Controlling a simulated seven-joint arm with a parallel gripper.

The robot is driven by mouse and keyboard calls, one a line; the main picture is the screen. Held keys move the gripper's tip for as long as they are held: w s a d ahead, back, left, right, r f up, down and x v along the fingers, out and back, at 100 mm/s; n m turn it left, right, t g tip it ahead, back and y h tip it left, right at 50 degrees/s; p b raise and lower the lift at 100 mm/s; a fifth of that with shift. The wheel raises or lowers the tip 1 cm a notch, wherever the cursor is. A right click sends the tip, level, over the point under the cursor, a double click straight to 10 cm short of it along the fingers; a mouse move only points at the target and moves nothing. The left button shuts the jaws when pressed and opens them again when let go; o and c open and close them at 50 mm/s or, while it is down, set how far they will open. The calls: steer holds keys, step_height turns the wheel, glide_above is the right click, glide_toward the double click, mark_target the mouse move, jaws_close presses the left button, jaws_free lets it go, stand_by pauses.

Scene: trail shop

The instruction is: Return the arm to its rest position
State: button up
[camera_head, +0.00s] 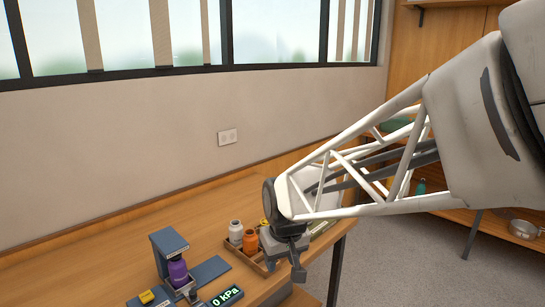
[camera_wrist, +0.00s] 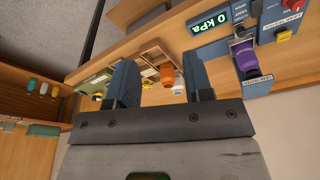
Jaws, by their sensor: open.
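My gripper (camera_wrist: 162,82) is open, its two dark fingers apart with nothing held between them in the wrist view. In the head view my gripper (camera_head: 297,262) hangs at the end of my white lattice arm, above the right end of the wooden table (camera_head: 130,230). It partly hides a small wooden tray (camera_head: 258,266) that holds an orange bottle (camera_head: 250,241) and a white bottle (camera_head: 236,230). In the wrist view the orange bottle (camera_wrist: 167,74) shows beyond the gap between the fingers. I cannot tell the exact distance to the tray.
A blue-grey press stand (camera_head: 168,243) holding a purple bottle (camera_head: 178,271) is left of my gripper. A display (camera_head: 227,296) reading 0 kPa is in front. A wall with windows runs behind the table. Shelves with a pot (camera_head: 522,229) stand at right, across open floor.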

steer(key=s+d+r+m, duration=0.2)
steer(key=s+d, duration=0.6)
steer(key=s, duration=0.2)
steer(key=s+d+r+m+h, duration=0.1)
steer(key=s+d+m, duration=0.1)
steer(key=s+d, duration=0.6)
steer(key=shift+s+d+r+m, duration=0.25)
steer(key=shift+s+r+m, duration=0.15)
steer(key=shift+s, duration=0.45)
stand_by(0.6)
